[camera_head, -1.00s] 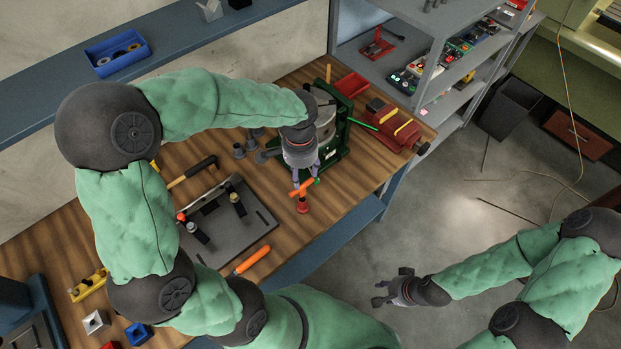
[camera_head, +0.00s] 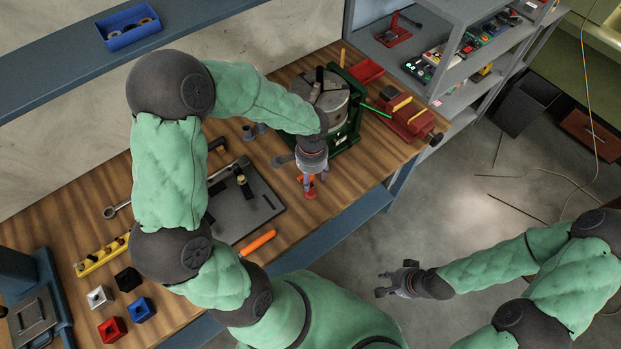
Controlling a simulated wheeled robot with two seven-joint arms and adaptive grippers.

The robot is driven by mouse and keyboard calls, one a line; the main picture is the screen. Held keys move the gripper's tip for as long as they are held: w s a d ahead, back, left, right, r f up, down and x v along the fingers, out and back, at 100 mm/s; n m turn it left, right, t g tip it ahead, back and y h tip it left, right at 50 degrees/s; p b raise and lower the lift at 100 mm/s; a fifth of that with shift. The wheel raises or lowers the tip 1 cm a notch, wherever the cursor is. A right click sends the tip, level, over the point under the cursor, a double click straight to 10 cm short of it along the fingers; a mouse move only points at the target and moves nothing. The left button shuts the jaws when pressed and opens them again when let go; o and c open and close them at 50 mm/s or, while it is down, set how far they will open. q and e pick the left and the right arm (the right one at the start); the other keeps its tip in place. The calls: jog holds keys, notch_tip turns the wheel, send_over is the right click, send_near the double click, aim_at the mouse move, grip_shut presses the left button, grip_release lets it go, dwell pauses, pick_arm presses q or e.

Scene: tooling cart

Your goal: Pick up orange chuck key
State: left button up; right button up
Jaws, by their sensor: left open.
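The orange chuck key (camera_head: 311,180) stands near the front edge of the wooden bench, on a small red base (camera_head: 310,195). My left gripper (camera_head: 308,186) points down right over it. Its jaws are open, with the fingers around or just in front of the key's upper part; I cannot tell whether they touch it. The gripper hides part of the key. My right gripper (camera_head: 385,284) is off the bench, over the floor, with its fingers spread and empty.
A green-framed machine with a round grey table (camera_head: 326,92) stands behind my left gripper. A red vise (camera_head: 405,118) is to its right. A dark grey plate (camera_head: 252,207) and an orange-handled tool (camera_head: 259,242) lie to the left. Coloured blocks (camera_head: 111,329) lie at the lower left.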

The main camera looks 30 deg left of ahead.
pick_arm(q)
jog(key=shift+c, duration=0.3)
grip_shut()
notch_tip(320, 180, up, 10)
jog(key=shift+p, duration=0.85)
jog(key=c, duration=0.8)
grip_release()
grip_shut()
